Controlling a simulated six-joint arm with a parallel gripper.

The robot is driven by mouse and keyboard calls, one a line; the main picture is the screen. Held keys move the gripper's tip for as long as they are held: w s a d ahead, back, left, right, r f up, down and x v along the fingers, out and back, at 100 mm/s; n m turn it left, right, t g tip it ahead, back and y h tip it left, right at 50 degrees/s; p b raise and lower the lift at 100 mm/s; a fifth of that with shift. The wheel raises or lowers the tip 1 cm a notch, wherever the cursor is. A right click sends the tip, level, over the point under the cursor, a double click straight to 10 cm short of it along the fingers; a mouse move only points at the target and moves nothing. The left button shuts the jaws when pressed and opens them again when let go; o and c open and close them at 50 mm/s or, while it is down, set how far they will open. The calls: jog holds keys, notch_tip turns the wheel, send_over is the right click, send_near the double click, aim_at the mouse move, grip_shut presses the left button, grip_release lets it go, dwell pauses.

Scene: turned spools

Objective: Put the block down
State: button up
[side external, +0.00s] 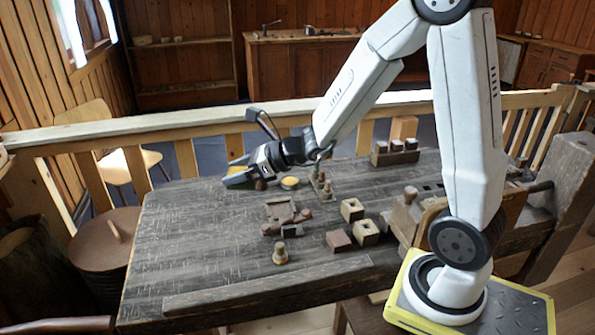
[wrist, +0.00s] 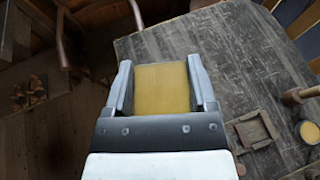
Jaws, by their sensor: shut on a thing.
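A yellow block (wrist: 162,88) sits between the two grey fingers of my gripper (wrist: 161,75) in the wrist view, with a finger against each side. In the side view my gripper (side external: 236,178) points left above the far left part of the worn dark table (side external: 200,240). Only a little yellow of the block shows there, mostly behind the fingers. The block's underside is hidden, and I cannot tell its exact height above the table.
A round yellow-topped piece (side external: 290,183) stands right of my gripper. A square wooden frame (side external: 281,211), a turned spool (side external: 280,254) and several small blocks, such as a reddish one (side external: 339,241), lie nearer the middle. The table's left front is bare. A wooden railing (side external: 110,134) runs behind.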

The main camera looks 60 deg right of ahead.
notch_tip(320, 180, up, 3)
jog(key=shift+f, duration=0.1)
jog(key=shift+s+a+f+n+g+y, duration=0.25)
jog(key=shift+s+f+n+g+y, duration=0.7)
jog(key=shift+n+y, duration=0.4)
jog(key=s+d+f+n+g+h, duration=0.1)
jog(key=s+d+f+n+g, duration=0.35)
jog(key=s+n+g, duration=0.5)
jog(key=s+d+f+n+g+h, duration=0.1)
jog(key=s+d+f+n+g, duration=0.45)
jog(key=n+g, duration=0.6)
jog(key=s+d+r+n+g+h, duration=0.1)
jog(key=s+d+r+n+h, duration=0.15)
jog(key=d+n+h, duration=0.35)
jog(key=s+d+r+n+g+h, duration=0.1)
jog(key=s+d+n+h, duration=0.35)
jog(key=d+h, duration=0.2)
jog(key=d+r+n+t+h, duration=0.4)
jog(key=d+n, duration=0.1)
jog(key=d, duration=0.2)
jog(key=d+r+n+t+h, duration=0.3)
jog(key=d+r+n+t, duration=0.15)
jog(key=d, duration=0.25)
notch_tip(320, 180, down, 15)
jog(key=shift+w+f, duration=0.2)
jog(key=shift+w, duration=0.15)
